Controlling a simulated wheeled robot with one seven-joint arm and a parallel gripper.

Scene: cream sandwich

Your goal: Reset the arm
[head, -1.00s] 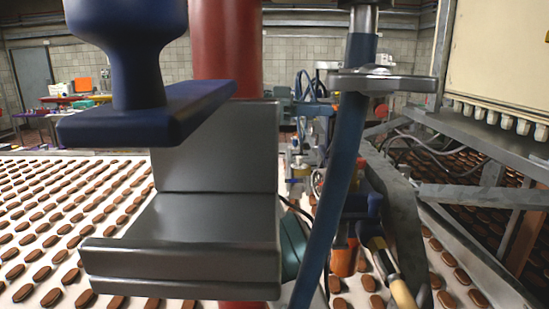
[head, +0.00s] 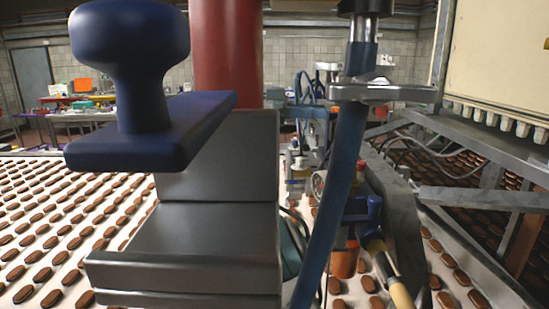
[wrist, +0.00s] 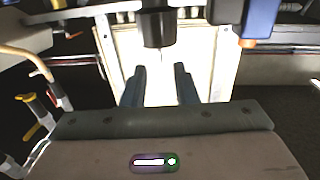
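My gripper (wrist: 160,82) shows in the wrist view as two dark blue fingers standing apart, with a clear gap and nothing between them. A bright pale panel (wrist: 210,62) lies beyond the fingers. A dark nozzle-like part (wrist: 158,26) is above the gap at the top of the picture; I cannot tell its distance from the fingers. I cannot make out my gripper in the head view.
In the head view, a dark blue knob on a flat plate (head: 130,60) and a grey metal block (head: 190,240) stand close in front. A red column (head: 228,50) rises behind. A blue hose (head: 335,190) and machine frames crowd the right. Biscuits cover the white belt (head: 25,160).

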